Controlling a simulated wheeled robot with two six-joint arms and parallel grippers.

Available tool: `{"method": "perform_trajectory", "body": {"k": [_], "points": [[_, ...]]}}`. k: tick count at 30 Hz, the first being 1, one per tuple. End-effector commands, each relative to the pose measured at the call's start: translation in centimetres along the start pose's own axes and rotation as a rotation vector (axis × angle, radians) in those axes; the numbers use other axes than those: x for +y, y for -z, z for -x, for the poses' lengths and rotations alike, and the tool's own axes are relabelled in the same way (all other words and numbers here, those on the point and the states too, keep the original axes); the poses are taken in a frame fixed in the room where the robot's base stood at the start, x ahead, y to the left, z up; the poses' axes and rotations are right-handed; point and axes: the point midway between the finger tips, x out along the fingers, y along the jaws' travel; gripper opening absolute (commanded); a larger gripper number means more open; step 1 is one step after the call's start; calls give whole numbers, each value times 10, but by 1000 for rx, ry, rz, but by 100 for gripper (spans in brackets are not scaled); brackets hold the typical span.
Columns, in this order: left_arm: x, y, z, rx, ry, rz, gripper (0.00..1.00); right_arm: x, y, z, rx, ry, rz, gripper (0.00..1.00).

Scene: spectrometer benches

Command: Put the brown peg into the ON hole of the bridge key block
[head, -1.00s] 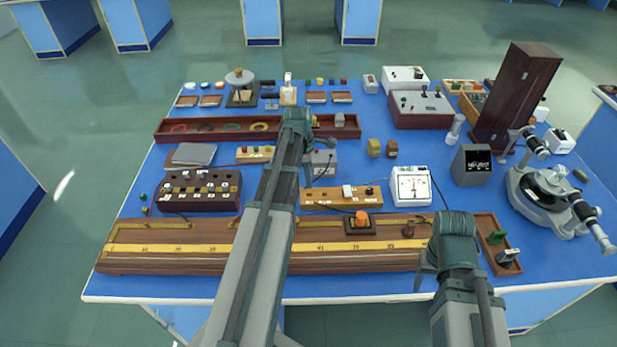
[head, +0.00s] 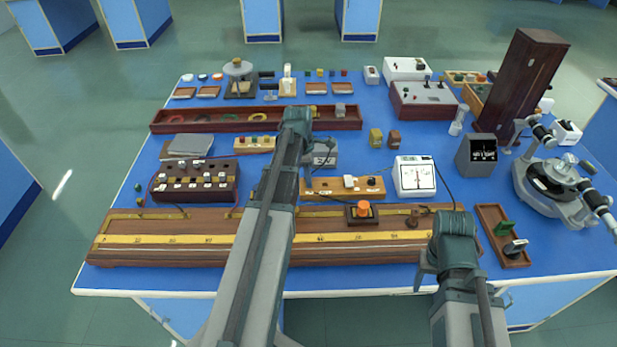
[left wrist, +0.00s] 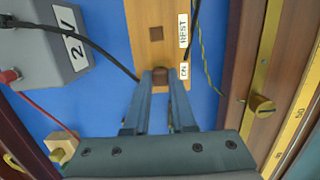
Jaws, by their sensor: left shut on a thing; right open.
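The bridge key block (head: 335,187) is a light wooden bar behind the long metre bridge. In the left wrist view the block (left wrist: 145,12) shows one empty dark square hole beside the REST label. My left gripper (left wrist: 160,78) is shut on the brown peg (left wrist: 160,74), at the block's near end beside the ON label. The ON hole is hidden under the peg and fingers, and I cannot tell whether the peg is in it. In the head view my left arm hides the peg and fingertips. My right gripper (head: 428,277) is open and empty at the table's front edge.
A grey 2 V box (left wrist: 55,45) with leads stands beside the block. The metre bridge (head: 180,253) runs along the front, with an orange-knobbed slider (head: 363,210). A dark plug box (head: 195,183) lies left, a white meter (head: 414,176) right. Black wires cross near the block.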

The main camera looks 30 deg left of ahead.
Motion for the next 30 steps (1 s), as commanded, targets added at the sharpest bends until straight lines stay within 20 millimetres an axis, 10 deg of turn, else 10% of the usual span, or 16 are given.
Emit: {"method": "perform_trajectory", "body": {"k": [5, 6, 12, 30], "points": [[0, 0, 0, 0, 0, 0, 0, 0, 0, 0, 0, 0, 0, 59], [0, 0, 0, 0, 0, 0, 25, 0, 0, 0, 0, 0, 0, 59], [0, 0, 0, 0, 0, 0, 58, 0, 0, 0, 0, 0, 0, 59], [0, 0, 18, 0, 0, 0, 58, 2, -1, 18, 0, 0, 0, 59]]}}
